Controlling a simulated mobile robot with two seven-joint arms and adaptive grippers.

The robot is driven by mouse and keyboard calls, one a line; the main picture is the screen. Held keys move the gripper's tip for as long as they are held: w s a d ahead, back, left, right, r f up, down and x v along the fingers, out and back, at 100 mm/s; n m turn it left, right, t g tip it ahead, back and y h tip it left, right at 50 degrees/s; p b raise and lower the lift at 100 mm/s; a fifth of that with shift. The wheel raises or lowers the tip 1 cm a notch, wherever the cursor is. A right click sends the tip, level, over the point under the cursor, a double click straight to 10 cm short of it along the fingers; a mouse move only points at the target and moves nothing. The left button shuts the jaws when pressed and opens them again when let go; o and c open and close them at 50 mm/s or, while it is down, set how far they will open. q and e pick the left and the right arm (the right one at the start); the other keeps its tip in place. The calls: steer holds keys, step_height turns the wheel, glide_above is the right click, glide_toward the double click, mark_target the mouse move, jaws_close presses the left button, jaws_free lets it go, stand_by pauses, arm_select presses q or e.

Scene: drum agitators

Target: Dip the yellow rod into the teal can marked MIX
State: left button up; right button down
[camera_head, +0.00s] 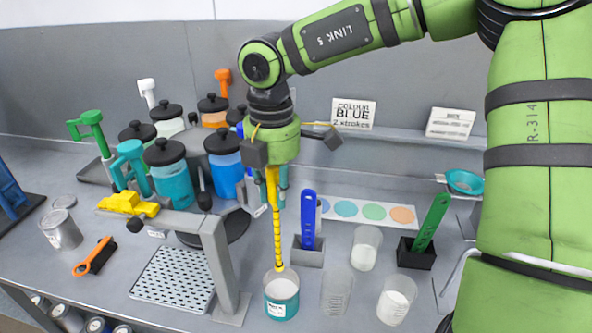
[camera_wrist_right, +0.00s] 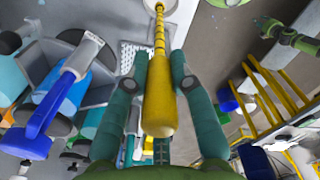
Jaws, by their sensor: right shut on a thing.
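My right gripper (camera_head: 276,190) is shut on the thick upper end of the yellow rod (camera_head: 277,228), which hangs upright with its thin ridged part down. In the right wrist view the two fingers stand on either side of the rod's thick handle (camera_wrist_right: 158,105). The teal can (camera_head: 282,302) with a white label stands at the front of the bench under the rod. The rod's lower end shows at the can's mouth; I cannot tell whether it is inside or just above. The label is too small to read. My left gripper is not in view.
A grey stand (camera_head: 225,265) rises close left of the can. Clear beakers (camera_head: 397,300) stand to its right, and a blue paddle (camera_head: 308,220) in a grey holder is behind. A perforated tray (camera_head: 172,279) lies left. Lidded jars (camera_head: 170,175) crowd the back left.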

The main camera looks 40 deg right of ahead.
steer(key=shift+a+f, duration=0.1)
steer(key=shift+f, duration=0.1)
steer(key=shift+s+f+b, duration=0.35)
steer(key=shift+f, duration=0.55)
step_height(320, 180, down, 2)
steer(key=b, duration=1.2)
glide_above(281, 266)
step_height(281, 266, down, 9)
steer(key=shift+w+r, duration=0.1)
steer(key=shift+w, duration=0.05)
steer(key=shift+f, duration=0.2)
steer(key=shift+f+b, duration=0.4)
steer(key=shift+b, duration=0.4)
